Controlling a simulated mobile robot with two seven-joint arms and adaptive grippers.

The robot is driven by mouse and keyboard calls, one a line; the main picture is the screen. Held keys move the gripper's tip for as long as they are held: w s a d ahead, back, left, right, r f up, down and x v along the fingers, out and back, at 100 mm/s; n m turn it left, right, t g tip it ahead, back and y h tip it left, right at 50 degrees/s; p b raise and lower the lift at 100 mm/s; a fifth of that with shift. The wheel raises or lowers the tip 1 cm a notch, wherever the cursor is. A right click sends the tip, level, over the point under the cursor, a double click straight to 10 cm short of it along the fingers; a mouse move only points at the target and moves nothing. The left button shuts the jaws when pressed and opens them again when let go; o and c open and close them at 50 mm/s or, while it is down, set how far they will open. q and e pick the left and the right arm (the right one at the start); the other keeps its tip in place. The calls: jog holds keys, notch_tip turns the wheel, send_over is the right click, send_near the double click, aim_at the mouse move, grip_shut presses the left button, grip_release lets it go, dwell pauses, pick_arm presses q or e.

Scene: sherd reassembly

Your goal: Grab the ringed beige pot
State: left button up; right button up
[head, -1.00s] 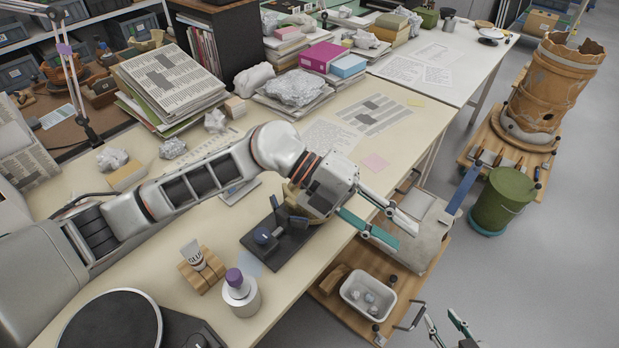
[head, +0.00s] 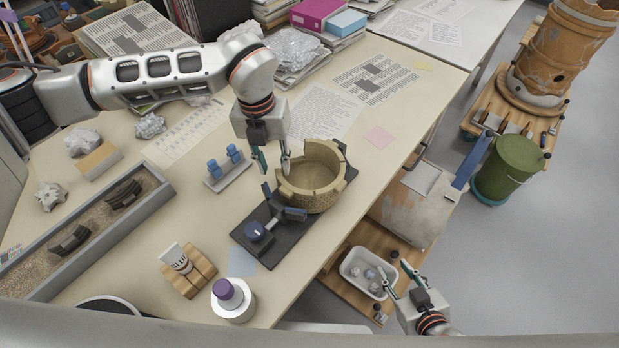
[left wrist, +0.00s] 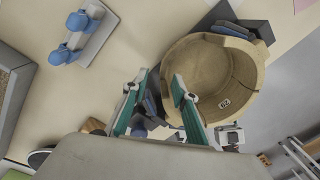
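The ringed beige pot (head: 322,192) stands on the table with a broken, notched rim. It sits at the dark clamp stand (head: 262,238), whose blue-padded jaws are close to its near left side. My left gripper (head: 272,168) is open at the pot's left rim, fingers pointing down. In the left wrist view I look into the pot (left wrist: 235,75), with a small mark on its inside. There the right finger of my left gripper (left wrist: 155,84) overlaps the pot's rim; I cannot tell whether they touch. My right gripper (head: 396,271) is open and empty, low beyond the table edge.
A small rack with blue pieces (head: 226,168) lies left of the pot. Papers lie behind the pot.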

aim_at(310, 177)
pick_arm(q)
jog(key=f, duration=0.3)
jog(key=d+f, duration=0.1)
jog(key=shift+w+f, duration=0.35)
jog(key=shift+f, duration=0.05)
jog(key=shift+d, duration=0.1)
jog(key=shift+c, duration=0.4)
